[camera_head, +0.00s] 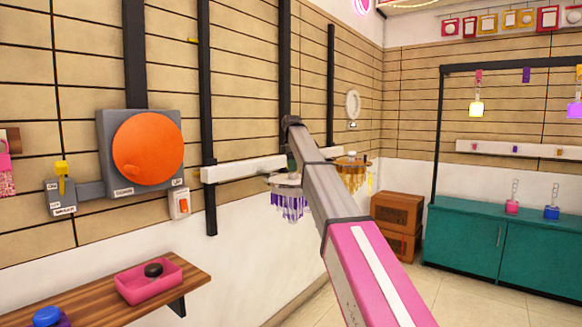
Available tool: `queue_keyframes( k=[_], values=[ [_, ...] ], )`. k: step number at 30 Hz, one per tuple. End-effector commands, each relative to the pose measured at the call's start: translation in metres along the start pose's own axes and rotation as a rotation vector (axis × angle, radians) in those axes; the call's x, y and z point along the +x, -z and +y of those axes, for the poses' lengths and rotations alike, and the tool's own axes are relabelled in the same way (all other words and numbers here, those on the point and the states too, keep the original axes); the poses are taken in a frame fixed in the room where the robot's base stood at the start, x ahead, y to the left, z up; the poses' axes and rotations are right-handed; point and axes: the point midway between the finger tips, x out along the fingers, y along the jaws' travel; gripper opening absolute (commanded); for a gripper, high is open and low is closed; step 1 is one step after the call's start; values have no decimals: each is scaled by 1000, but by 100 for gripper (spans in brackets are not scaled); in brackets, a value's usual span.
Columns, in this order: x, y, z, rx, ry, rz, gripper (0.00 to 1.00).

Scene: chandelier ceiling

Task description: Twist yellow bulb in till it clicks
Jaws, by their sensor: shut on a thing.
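My grey and pink arm reaches up from the lower right, and its far end bends down in front of the white wall rail. My gripper does not show; the arm covers that spot, so I cannot see what it holds. A chandelier with purple crystals (289,206) hangs just left of my arm, partly covered by it. A chandelier with amber crystals (352,177) hangs just right of my arm. No yellow bulb is clearly visible.
An orange disc (148,149) and a yellow lever (61,177) are on the left wall. A wooden shelf (92,304) below holds a pink tray (149,283). Brown crates (397,213) and a teal cabinet (515,240) stand behind. Lit lamps (477,109) hang at right.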

Motion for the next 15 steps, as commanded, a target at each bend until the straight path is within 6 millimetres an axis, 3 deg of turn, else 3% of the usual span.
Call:
queue_keyframes(
  k=[10, 11, 12, 13, 15],
  values=[
    [0, 0, 0, -1, 0, 0, 36],
    [0, 0, 0, -1, 0, 0, 62],
    [0, 0, 0, -1, 0, 0, 75],
    [0, 0, 0, -1, 0, 0, 85],
    [0, 0, 0, -1, 0, 0, 89]
  ],
)
